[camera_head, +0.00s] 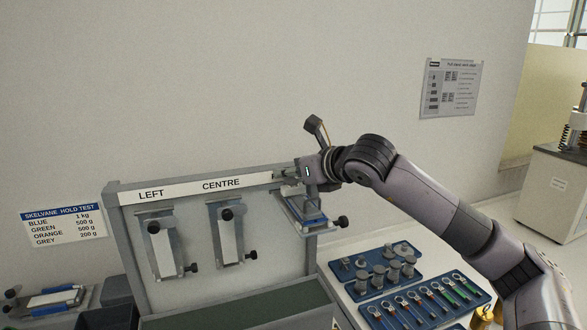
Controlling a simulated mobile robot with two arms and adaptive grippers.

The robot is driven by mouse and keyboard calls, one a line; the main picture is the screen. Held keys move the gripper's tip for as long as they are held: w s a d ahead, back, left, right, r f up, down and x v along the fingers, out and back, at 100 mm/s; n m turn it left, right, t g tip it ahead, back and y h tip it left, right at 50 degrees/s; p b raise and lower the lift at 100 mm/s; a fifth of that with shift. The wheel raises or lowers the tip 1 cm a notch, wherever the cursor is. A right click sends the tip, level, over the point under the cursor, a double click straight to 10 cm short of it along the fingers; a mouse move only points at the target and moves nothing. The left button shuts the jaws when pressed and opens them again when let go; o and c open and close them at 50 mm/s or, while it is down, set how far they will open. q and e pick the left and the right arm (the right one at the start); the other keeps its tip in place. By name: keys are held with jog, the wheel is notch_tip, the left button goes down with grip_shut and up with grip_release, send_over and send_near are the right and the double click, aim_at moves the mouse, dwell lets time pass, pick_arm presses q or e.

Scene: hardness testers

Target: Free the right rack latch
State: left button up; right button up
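The grey rack (128,220) stands against the wall with LEFT and CENTRE signs; my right arm covers where a right sign might be. The right holder (303,212) hangs below my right gripper, tilted out from the rack, with blue parts and a black knob (343,221) at its lower right. My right gripper (311,192) is at the upper part of this holder. Its fingers overlap the holder and the latch is hidden or too small to make out, so I cannot tell whether they grip anything. My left gripper is not in view.
The left holder (162,246) and centre holder (226,235) hang on the rack with black knobs. Blue trays with cylindrical weights (372,264) and ring-ended tools (425,300) lie on the table at right. A blue-edged device (50,300) is at lower left.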

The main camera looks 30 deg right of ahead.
grip_shut()
dwell(0.3)
